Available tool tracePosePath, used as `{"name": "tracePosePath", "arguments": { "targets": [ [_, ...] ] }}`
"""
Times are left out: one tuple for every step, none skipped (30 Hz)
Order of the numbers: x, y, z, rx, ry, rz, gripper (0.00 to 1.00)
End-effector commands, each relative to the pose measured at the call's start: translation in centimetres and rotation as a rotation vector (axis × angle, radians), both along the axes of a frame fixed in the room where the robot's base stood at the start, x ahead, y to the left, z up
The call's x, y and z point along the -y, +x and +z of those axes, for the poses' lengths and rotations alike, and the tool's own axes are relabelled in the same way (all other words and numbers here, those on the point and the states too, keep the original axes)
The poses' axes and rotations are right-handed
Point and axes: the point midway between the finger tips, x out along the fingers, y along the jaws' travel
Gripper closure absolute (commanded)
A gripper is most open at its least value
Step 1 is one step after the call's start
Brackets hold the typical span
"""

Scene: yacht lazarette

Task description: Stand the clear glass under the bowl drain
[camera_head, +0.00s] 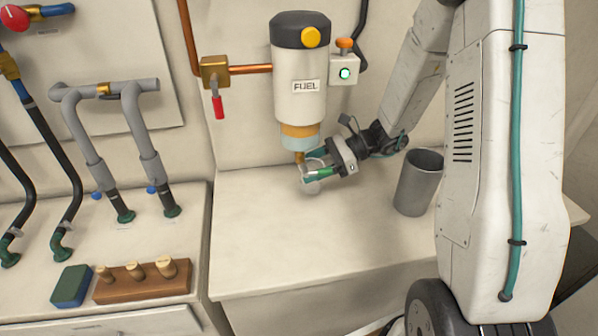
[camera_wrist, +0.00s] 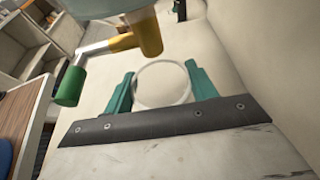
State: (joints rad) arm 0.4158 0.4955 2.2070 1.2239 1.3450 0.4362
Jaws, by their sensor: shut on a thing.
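The clear glass (camera_head: 312,187) is between the teal fingers of my gripper (camera_head: 311,164), just below the fuel filter (camera_head: 300,95). In the wrist view the round rim of the glass (camera_wrist: 163,103) shows between both fingers (camera_wrist: 160,90), which are shut on it. The glass looks upright. The brass bowl drain (camera_wrist: 148,35) hangs close by the far side of the rim, with a green-tipped lever (camera_wrist: 70,86) to its left. In the head view the drain (camera_head: 299,158) is just above the glass. I cannot tell whether the glass base touches the counter.
A grey cup (camera_head: 418,182) stands on the counter (camera_head: 260,245) to the right of my gripper. A wooden block with plugs (camera_head: 142,284) and a blue-green sponge (camera_head: 71,286) lie on the left counter. The counter in front of the glass is clear.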

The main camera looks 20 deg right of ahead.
Motion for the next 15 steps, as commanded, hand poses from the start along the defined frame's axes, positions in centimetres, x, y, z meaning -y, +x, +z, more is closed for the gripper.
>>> {"name": "tracePosePath", "arguments": {
  "targets": [
    [-0.5,0.0,0.0,0.0,0.0,0.002,0.71],
    [-0.8,0.1,0.0,0.0,0.001,0.002,0.71],
    [-1.4,0.2,0.0,0.0,0.001,0.003,0.71],
    [-1.9,0.3,0.0,0.0,0.001,0.004,0.71],
    [-2.4,0.4,0.0,-0.001,0.001,0.005,0.71],
    [-3.1,0.5,0.0,0.0,0.001,0.004,0.71],
    [-3.5,0.6,0.0,0.0,0.0,0.004,0.71],
    [-3.3,0.6,-0.6,-0.003,0.002,0.001,0.71],
    [-3.2,0.6,-1.1,-0.004,0.002,0.0,0.71],
    [-3.2,0.6,-1.2,-0.003,0.002,0.0,0.71],
    [-3.2,0.6,-1.2,-0.002,0.001,-0.001,0.71],
    [-3.2,0.6,-1.2,-0.001,0.001,0.0,0.71],
    [-3.2,0.6,-1.2,-0.001,0.001,0.0,0.71],
    [-3.2,0.6,-1.2,0.0,0.001,0.0,0.71],
    [-3.2,0.6,-1.2,0.0,0.001,0.0,0.71]
  ]
}}
